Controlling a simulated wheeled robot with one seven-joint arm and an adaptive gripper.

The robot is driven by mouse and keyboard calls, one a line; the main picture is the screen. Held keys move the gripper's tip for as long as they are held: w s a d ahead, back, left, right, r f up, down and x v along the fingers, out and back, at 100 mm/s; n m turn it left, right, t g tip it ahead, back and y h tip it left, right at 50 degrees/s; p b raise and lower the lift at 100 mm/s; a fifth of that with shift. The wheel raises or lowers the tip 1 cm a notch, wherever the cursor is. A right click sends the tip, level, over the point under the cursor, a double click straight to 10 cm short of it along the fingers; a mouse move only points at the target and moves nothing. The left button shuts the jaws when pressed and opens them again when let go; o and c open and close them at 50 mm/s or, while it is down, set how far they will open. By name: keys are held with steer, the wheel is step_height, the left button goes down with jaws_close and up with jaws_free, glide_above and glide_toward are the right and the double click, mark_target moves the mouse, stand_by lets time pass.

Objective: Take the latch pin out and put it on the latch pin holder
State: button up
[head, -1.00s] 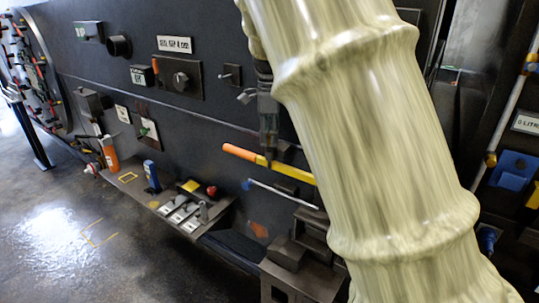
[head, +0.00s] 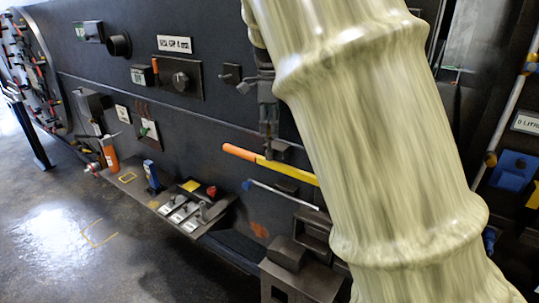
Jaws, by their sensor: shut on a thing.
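My gripper (head: 268,152) points down in front of the dark panel, left of my pale arm. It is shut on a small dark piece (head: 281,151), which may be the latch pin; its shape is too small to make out. The fingertips overlap the upper edge of a yellow bar with an orange end (head: 240,153); I cannot tell whether they touch it. I cannot pick out the latch pin holder for sure, and my arm hides part of the panel on the right.
A rod with a blue end (head: 280,194) is below the yellow bar. A low shelf (head: 190,222) with levers and a red knob (head: 211,190) juts out at lower left. Dark blocks (head: 286,252) stand at lower middle. The floor at left is clear.

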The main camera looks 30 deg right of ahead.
steer(key=shift+r, duration=3.95)
